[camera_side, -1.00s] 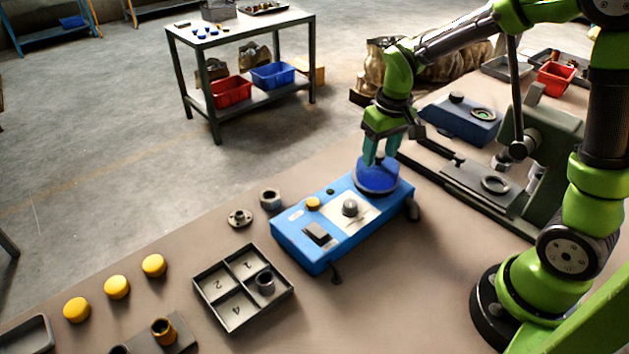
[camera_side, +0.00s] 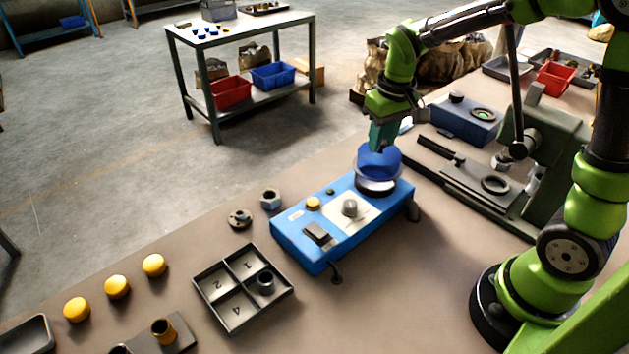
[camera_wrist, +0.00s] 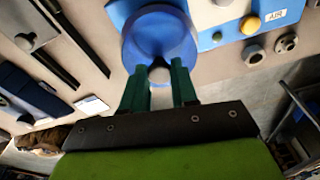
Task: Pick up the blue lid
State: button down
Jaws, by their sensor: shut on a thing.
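The blue lid (camera_side: 379,163) is round and domed, with a grey knob on top. My gripper (camera_side: 381,148) is shut on the knob and holds the lid just above the round drum opening (camera_side: 377,187) at the far end of the blue machine (camera_side: 318,248). A pale band of the drum shows under the lid's lower edge. In the wrist view my green fingers (camera_wrist: 160,85) close on the knob at the near side of the lid (camera_wrist: 160,38).
A press-like grey-green machine (camera_side: 551,150) stands to the right. A four-compartment tray (camera_side: 268,308), yellow caps (camera_side: 116,287) and metal nuts (camera_side: 270,199) lie to the left. Bare tabletop is in front of the blue machine.

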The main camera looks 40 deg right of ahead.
jog(key=s+a+r, duration=0.1)
jog(key=s, duration=1.4)
jog(key=w, duration=0.5)
jog(key=w+r, duration=0.1)
jog(key=w, duration=0.3)
jog(key=w+d+r, duration=0.1)
jog(key=w, duration=0.4)
jog(key=shift+w+r, duration=0.15)
jog(key=shift+w, duration=0.2)
jog(key=shift+w+r, duration=0.15)
jog(key=shift+f, duration=3.1)
jog(key=shift+f, duration=0.15)
jog(key=shift+c, duration=1.5)
grip_release()
